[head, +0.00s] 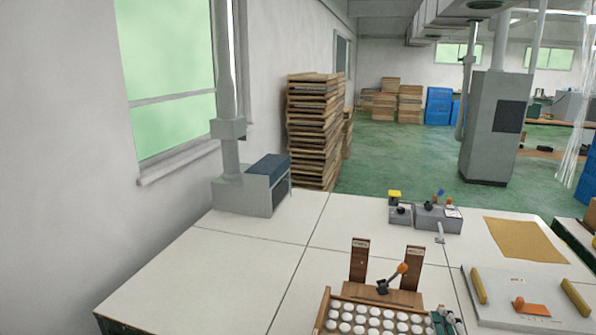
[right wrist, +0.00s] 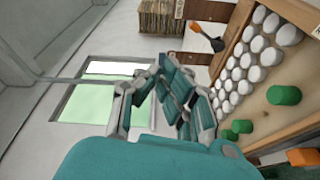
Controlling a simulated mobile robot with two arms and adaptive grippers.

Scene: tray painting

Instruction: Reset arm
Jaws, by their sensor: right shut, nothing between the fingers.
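My right gripper (head: 446,319) shows at the bottom edge of the head view, beside the right side of a wooden tray (head: 322,312). In the right wrist view my right gripper (right wrist: 158,88) has teal and grey fingers, which are shut with nothing held. The tray holds rows of white round pieces (head: 373,319); in the right wrist view these white pieces (right wrist: 245,62) lie to the right of the fingers. Green cylinders (right wrist: 284,95) stand on the tray's bare wood there. My left gripper is in neither view.
A lever with an orange knob (head: 402,268) and two brown uprights (head: 359,262) stand behind the tray. A white board with yellow handles (head: 525,290) lies to the right. Small grey boxes (head: 438,217) stand at the back.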

